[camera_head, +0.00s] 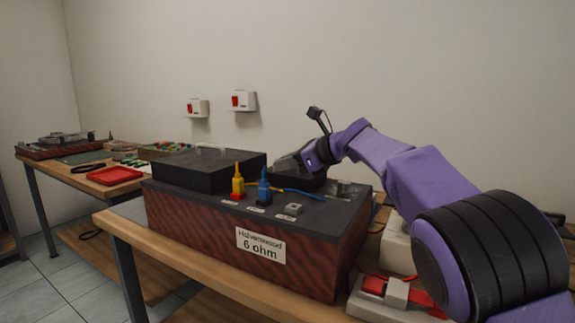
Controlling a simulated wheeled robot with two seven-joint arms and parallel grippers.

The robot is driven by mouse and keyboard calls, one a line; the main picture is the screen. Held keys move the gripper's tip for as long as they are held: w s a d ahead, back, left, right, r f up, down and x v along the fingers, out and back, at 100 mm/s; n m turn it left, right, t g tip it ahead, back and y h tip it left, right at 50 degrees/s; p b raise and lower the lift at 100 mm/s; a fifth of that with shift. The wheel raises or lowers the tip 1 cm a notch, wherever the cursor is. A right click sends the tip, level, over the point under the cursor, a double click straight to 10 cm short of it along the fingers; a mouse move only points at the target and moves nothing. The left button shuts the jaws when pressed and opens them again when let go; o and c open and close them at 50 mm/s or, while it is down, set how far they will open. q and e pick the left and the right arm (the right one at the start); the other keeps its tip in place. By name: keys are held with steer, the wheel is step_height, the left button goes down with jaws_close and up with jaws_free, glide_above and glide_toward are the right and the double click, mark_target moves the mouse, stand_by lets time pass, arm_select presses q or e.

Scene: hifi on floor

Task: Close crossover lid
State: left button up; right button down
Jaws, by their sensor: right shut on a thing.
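A wooden box (190,222) with a dark top and a white label reading "6 ohm" stands on the near bench. A raised black block (205,170) sits on the left of its top. A smaller dark part (308,183), which looks like the crossover lid, is at the back right of the top. My right gripper (290,165) comes in from the right and is shut at this part. Its fingers blend into the dark surfaces, so the grip and the lid's exact angle are hard to see. My left gripper is not in view.
A red-and-white device (395,298) lies right of the box. A far bench holds a red tray (114,176). Two white switches hang on the wall.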

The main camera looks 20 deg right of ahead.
steer(key=shift+f, duration=0.2)
steer(key=c, duration=1.4)
jaws_free()
steer(key=shift+c, duration=0.2)
steer(key=shift+s, duration=0.1)
steer(key=v, duration=1)
steer(key=shift+r, duration=0.15)
steer(key=shift+s+d, duration=0.15)
steer(key=shift+d, duration=0.05)
